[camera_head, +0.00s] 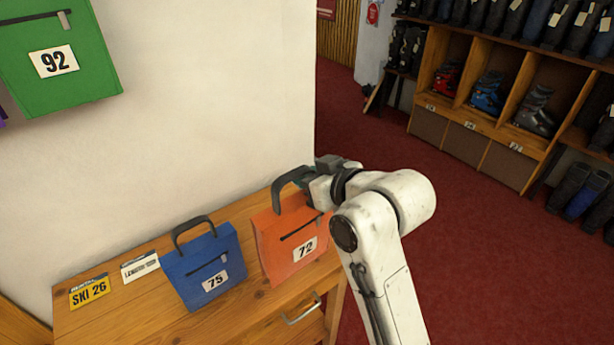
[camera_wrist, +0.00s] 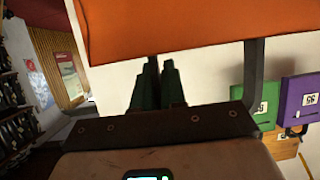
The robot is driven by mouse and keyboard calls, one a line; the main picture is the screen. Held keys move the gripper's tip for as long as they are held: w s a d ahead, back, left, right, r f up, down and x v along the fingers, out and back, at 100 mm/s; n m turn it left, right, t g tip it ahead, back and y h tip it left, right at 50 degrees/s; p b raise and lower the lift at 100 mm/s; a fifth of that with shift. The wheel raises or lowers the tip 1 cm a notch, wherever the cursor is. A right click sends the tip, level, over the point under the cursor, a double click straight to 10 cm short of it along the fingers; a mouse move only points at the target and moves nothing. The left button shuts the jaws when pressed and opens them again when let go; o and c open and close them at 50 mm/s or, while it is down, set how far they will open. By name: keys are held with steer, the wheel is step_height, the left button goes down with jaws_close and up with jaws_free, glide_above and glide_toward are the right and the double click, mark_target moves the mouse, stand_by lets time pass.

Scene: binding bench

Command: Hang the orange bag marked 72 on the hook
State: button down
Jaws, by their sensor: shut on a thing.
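The orange bag marked 72 (camera_head: 277,252) is upright at the right end of the wooden bench, with its dark handle on top. I cannot tell whether its base touches the bench. My gripper (camera_head: 308,180) is shut on the handle from the right. In the wrist view the orange bag (camera_wrist: 190,35) fills the top, and my gripper's dark fingers (camera_wrist: 157,82) are close together below it. A grey bar of the handle (camera_wrist: 253,75) shows at right there. I cannot make out a free hook in either view.
A blue bag marked 75 (camera_head: 205,270) stands left of the orange one on the bench (camera_head: 140,315). A yellow SKI 26 card (camera_head: 90,291) and a white card (camera_head: 140,266) lie beside it. A green bag marked 92 (camera_head: 55,62) hangs on the wall. A purple bag (camera_wrist: 299,105) shows too.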

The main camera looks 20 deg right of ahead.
steer(key=shift+r, duration=0.15)
steer(key=shift+r, duration=2.45)
